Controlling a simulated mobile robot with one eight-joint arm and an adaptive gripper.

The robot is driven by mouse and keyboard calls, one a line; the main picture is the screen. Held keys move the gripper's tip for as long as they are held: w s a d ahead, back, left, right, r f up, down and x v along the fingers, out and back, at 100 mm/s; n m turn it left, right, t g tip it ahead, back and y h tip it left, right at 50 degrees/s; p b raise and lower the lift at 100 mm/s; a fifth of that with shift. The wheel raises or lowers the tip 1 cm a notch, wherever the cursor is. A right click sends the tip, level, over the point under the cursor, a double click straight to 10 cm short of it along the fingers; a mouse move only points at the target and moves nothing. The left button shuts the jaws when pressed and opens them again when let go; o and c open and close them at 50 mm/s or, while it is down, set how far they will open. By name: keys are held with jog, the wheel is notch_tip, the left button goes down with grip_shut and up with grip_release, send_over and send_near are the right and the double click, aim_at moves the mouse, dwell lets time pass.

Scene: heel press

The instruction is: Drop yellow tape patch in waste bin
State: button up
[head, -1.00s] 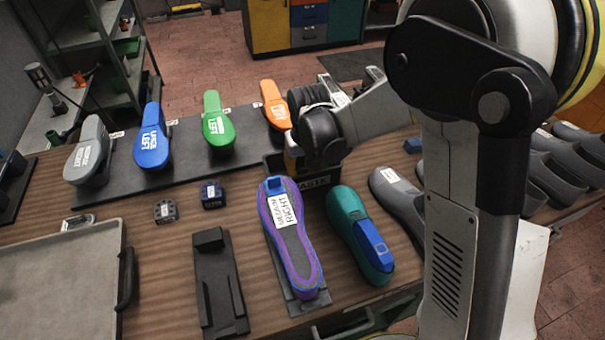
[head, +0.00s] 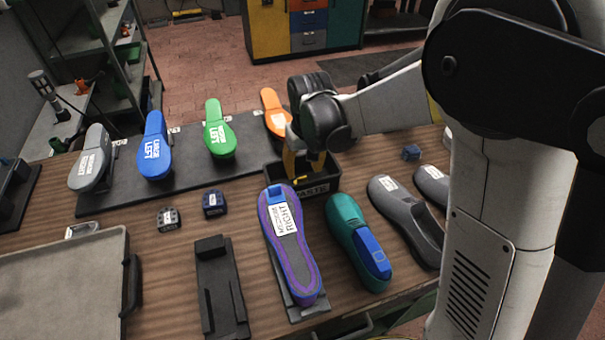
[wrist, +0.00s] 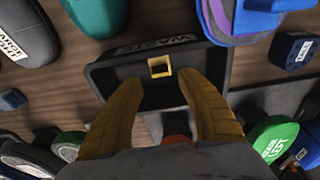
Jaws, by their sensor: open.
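The yellow tape patch (wrist: 159,67) shows as a small square with a dark centre, within the bin's outline, ahead of the fingertips. I cannot tell whether it rests on the bin floor. My gripper (head: 303,168) points down over the bin, its yellow fingers spread apart; in the wrist view (wrist: 159,84) nothing is between them.
A purple-edged sole (head: 292,245) on a black stand and a teal shoe form (head: 346,220) stand in front of the bin. Green (head: 217,130) and orange (head: 272,108) forms stand behind it. A small blue block (head: 411,152) lies to the right. A grey tray (head: 60,285) sits at left.

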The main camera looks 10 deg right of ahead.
jog(key=s+d+r+m+t+p, duration=0.1)
jog(key=s+d+r, duration=0.2)
jog(key=s+r, duration=0.3)
jog(key=s+d+r+t, duration=0.2)
jog(key=s+d+r, duration=0.2)
jog(key=r, duration=0.4)
jog(key=s+d+m+t, duration=0.1)
jog(key=s+d, duration=0.3)
jog(key=s, duration=0.6)
jog(key=shift+d+r+t, duration=0.15)
jog(key=shift+r+t, duration=0.15)
jog(key=shift+t, duration=0.5)
